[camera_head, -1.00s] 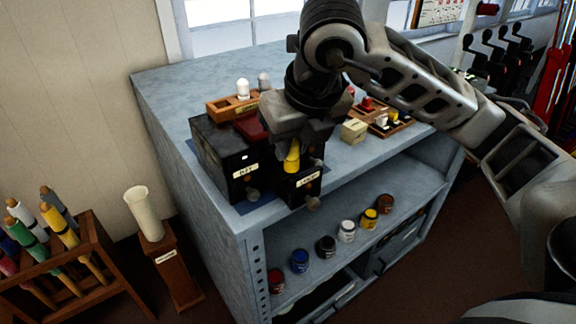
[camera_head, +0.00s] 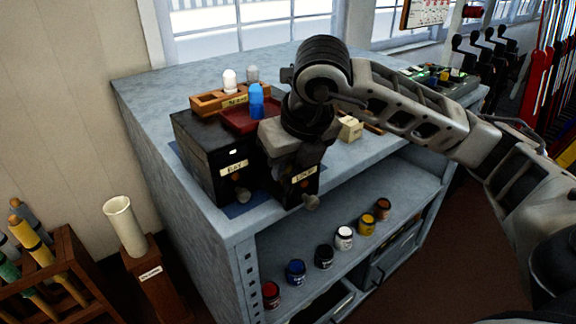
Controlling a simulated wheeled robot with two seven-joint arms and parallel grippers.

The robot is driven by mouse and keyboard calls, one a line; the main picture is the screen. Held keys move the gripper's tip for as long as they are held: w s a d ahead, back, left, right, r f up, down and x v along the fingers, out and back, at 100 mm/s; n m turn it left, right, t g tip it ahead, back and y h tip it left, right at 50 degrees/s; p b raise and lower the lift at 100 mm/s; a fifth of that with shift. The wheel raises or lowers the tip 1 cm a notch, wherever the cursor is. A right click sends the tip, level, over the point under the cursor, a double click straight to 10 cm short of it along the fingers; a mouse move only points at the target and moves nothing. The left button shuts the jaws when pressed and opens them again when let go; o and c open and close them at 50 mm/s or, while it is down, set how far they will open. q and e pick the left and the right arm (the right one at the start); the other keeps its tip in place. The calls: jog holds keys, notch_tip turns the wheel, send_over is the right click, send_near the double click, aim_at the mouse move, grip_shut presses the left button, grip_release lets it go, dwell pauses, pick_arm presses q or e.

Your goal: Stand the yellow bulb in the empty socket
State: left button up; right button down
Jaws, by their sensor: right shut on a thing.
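My right gripper (camera_head: 296,160) hangs over the right black box (camera_head: 305,178), in front of the back of the bench. It is shut; the yellow bulb seen in it earlier is now hidden behind the gripper body. A blue bulb (camera_head: 257,100) stands upright on the dark red tray (camera_head: 236,121), just left of the gripper. A white bulb (camera_head: 230,80) and a grey bulb (camera_head: 252,74) stand at the wooden rack (camera_head: 207,103) behind. I cannot make out the empty socket. My left gripper is not in view.
The left black box (camera_head: 208,160) has a label and a front knob. A cream block (camera_head: 350,129) sits right of the gripper. Several paint jars stand on the shelf below. A white vase (camera_head: 125,228) stands left of the grey-blue bench (camera_head: 150,100), whose left top is clear.

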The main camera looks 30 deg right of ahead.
jog(key=shift+f, duration=0.15)
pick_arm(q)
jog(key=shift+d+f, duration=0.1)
pick_arm(e)
jog(key=c, duration=1.3)
grip_release()
jog(key=shift+o, duration=0.2)
jog(key=shift+r, duration=0.35)
pick_arm(q)
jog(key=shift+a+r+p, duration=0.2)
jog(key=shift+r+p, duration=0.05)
jog(key=shift+p, duration=0.4)
pick_arm(e)
jog(key=v, duration=1.1)
jog(key=shift+s+r, duration=0.15)
jog(key=shift+r, duration=0.15)
